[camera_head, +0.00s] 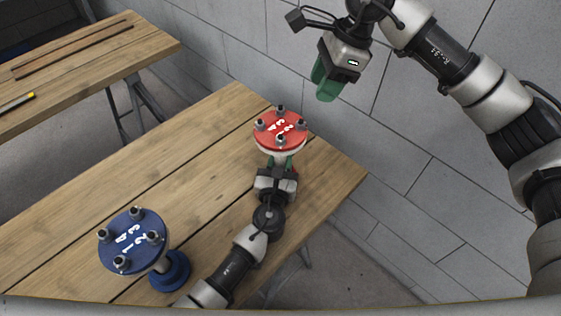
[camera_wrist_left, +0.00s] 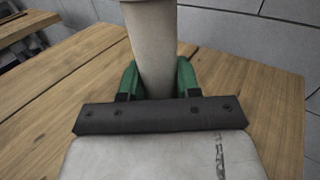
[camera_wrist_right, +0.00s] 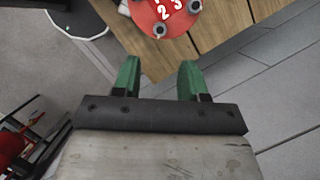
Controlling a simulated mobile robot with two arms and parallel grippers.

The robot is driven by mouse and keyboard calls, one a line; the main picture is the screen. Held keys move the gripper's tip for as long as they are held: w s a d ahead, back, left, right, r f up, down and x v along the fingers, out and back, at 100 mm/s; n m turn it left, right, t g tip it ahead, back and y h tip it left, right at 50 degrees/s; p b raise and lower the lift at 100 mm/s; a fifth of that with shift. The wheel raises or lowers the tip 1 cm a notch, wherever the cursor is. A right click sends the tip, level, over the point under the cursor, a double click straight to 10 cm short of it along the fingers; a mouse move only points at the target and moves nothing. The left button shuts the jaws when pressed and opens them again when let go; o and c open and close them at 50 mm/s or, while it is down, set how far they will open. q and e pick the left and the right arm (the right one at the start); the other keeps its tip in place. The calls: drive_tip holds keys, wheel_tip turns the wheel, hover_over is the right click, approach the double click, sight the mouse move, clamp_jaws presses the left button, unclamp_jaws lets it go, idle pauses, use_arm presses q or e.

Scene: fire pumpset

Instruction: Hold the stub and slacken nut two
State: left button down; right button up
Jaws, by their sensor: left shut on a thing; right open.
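A red round flange (camera_head: 280,130) with white handwritten numbers and several upright bolts with nuts tops a pale stub at the table's far right end. My left gripper (camera_head: 281,164) is shut around the stub below the flange. The left wrist view shows the pale stub (camera_wrist_left: 154,50) between its green fingers. My right gripper (camera_head: 324,86) is empty, above and to the right of the flange in the head view.
A blue flange (camera_head: 133,242) with numbers and several nuts stands on a blue-based stub at the front left of the wooden table (camera_head: 190,160). A second wooden table (camera_head: 90,55) stands at the back left. A grey block wall (camera_head: 420,150) lies behind my right arm.

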sight(302, 121)
drive_tip(key=shift+o, duration=0.3)
drive_tip(key=a+r+m+h, duration=0.2)
drive_tip(key=m, duration=1.1)
drive_tip(key=a+r+m+h, duration=0.1)
drive_tip(key=a+m+h, duration=0.1)
drive_tip(key=m, duration=1)
drive_tip(key=shift+t, duration=0.3)
drive_tip(key=f, duration=1.1)
drive_tip(key=shift+s+d+f, duration=0.1)
drive_tip(key=shift+d+f, duration=0.1)
drive_tip(key=shift+f, duration=0.2)
drive_tip(key=shift+c, duration=0.4)
clamp_jaws()
